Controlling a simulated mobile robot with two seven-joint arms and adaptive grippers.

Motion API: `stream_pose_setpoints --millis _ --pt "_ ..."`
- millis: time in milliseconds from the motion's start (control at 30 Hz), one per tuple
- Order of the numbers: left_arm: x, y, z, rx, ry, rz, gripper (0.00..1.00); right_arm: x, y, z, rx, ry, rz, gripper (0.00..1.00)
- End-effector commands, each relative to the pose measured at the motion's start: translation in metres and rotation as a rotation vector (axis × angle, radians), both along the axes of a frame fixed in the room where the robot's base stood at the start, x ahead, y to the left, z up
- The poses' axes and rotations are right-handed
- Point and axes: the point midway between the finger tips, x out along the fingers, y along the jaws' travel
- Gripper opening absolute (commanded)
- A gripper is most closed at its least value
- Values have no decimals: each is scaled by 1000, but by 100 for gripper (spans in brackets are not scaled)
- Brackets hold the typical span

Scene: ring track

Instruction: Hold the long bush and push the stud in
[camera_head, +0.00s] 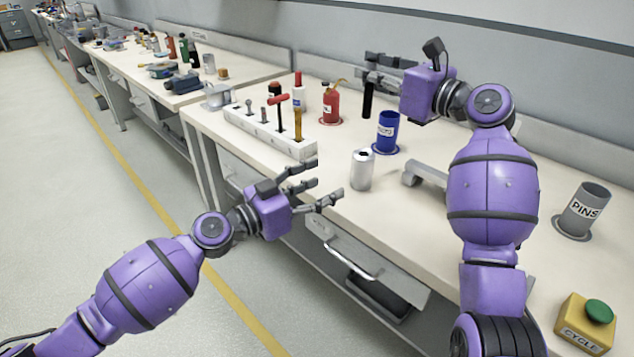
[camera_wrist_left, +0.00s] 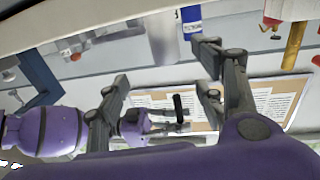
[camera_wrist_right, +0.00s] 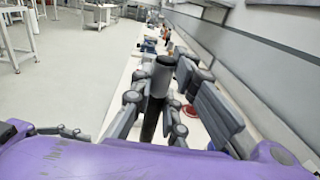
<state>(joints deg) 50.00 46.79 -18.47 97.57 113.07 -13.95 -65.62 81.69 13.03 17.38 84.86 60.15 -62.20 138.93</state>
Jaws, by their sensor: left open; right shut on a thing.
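A silver cylinder with a dark opening on top (camera_head: 362,170), which looks like the long bush, stands upright near the bench's front edge. It also shows in the left wrist view (camera_wrist_left: 162,40). My left gripper (camera_head: 325,181) is open and empty, just left of the cylinder at the bench edge and not touching it. My right gripper (camera_head: 371,76) is shut on a black rod (camera_head: 368,101), probably the stud, and holds it upright above the back of the bench. The rod also shows in the right wrist view (camera_wrist_right: 153,110). The right fingers partly hide it.
A blue cup (camera_head: 387,132) stands behind the silver cylinder. A white rack (camera_head: 270,135) with tools and a red bottle (camera_head: 331,104) are to the left. A grey PINS cup (camera_head: 584,210) and a green CYCLE button (camera_head: 599,311) are at right. An open drawer (camera_head: 365,262) juts out below.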

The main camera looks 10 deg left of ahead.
Motion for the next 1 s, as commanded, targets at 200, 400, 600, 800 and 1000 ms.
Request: stream_pose_setpoints --millis 200,400,600,800,1000 --pt "12 3 3 14 9 1 62 0 0 0 1 -1 0 0" --pt "34 -19 4 13 7 1 62 0 0 0 1 -1 0 0" --pt "61 -47 3 11 9 2 62 0 0 0 1 -1 0 0" --pt "82 -67 3 11 9 2 62 0 0 0 1 -1 0 0" --pt "91 -76 2 13 9 2 62 0 0 0 1 -1 0 0"
